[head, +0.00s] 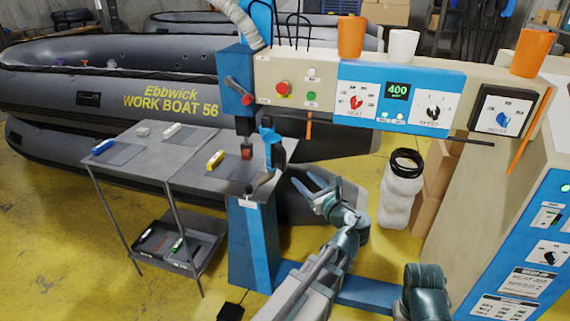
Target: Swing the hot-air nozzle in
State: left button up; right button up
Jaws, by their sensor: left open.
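The welding machine's arm (320,85) spans the upper middle, with a blue head (237,95) carrying a red-tipped lever at its left end. Below the head hangs a dark part with a reddish-brown block (246,152), just over the grey table. A blue bracket (273,150) stands right beside it, with a dark handle-like piece below. I cannot tell for sure which of these is the hot-air nozzle. My left gripper (314,184) is open and empty, to the right of and below the blue bracket, apart from it. My right gripper is out of view; only part of my right arm shows.
A grey side table (150,155) with small tools stands left, a tray (165,245) on its lower shelf. The blue machine column (252,245) stands left of my left arm. Inflatable boats (110,90) fill the back.

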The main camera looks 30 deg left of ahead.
aim_at(285, 155)
pick_arm(q)
jog(key=shift+m+t, duration=0.3)
jog(key=shift+m, duration=0.3)
jog(key=x, duration=0.9)
jog(key=r+x, duration=0.1)
jog(key=x, duration=0.4)
jog(key=shift+w+a, duration=0.15)
jog(key=shift+c, duration=0.3)
grip_shut()
dwell(0.4)
